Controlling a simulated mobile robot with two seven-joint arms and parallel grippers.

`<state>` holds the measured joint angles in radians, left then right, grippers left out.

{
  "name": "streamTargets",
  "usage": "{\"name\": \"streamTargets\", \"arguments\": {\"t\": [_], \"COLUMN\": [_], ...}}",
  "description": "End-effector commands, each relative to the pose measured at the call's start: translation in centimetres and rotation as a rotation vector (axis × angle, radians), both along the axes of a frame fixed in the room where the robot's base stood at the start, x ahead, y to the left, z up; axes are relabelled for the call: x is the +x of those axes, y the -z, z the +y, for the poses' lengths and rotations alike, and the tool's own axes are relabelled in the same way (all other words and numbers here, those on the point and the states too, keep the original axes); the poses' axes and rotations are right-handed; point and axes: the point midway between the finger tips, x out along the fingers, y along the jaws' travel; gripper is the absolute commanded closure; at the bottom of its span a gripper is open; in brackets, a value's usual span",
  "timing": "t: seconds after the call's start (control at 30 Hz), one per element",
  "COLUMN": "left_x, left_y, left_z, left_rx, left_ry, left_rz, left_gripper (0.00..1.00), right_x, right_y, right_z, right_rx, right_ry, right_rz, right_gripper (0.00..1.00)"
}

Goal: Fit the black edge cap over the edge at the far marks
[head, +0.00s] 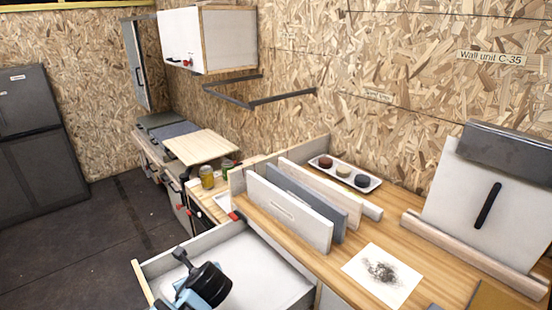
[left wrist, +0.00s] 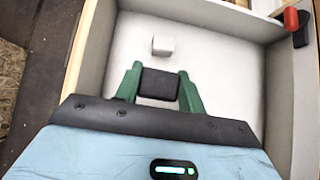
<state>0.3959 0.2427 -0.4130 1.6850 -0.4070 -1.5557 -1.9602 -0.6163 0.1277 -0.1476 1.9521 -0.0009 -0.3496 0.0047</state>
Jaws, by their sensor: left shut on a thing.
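My left gripper (left wrist: 158,86) has green fingers shut on a small black block, the black edge cap (left wrist: 159,82), in the left wrist view. It is over the white floor of an open drawer (left wrist: 215,48). In the head view the blue and black left gripper (head: 203,285) is at the bottom, over the same drawer (head: 265,268); its fingertips and the cap are hard to make out there. A red and black piece (left wrist: 294,24) sits at the drawer's corner, also seen as a red piece (head: 237,215) in the head view. I cannot make out the far marks. My right gripper is not in view.
A small white block (left wrist: 163,46) lies in the drawer beyond the fingers. Upright panels (head: 290,212) stand on the wooden worktop (head: 330,265), with a tray of round pieces (head: 345,174) behind. A sooty paper (head: 365,285) and a leaning white board (head: 455,215) are to the right.

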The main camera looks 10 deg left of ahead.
Motion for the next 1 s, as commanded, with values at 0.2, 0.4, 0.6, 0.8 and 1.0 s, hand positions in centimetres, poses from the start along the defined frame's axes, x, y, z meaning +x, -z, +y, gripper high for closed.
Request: {"name": "streamTargets", "arguments": {"t": [0.2,0.4,0.6,0.8,1.0], "left_x": [0.4,2.6,2.0,-1.0,-2.6], "left_y": [-0.7,-6.6,-13.5,-16.6,-17.2], "left_z": [-0.1,-1.8,-5.2,-7.6,-8.3], "left_rx": [0.000,0.008,0.013,0.008,0.002], "left_ry": [0.017,0.190,0.501,0.746,0.832], "left_rz": [-0.004,-0.014,-0.008,0.000,0.002], "left_gripper": [0.82,0.82,0.82,0.82,0.82], "right_x": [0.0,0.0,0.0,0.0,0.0], "right_y": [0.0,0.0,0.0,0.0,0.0], "right_z": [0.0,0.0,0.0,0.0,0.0], "right_rx": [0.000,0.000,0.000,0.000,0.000], "right_ry": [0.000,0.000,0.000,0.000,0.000], "right_rz": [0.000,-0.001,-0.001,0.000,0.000], "right_gripper": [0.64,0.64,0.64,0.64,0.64]}}
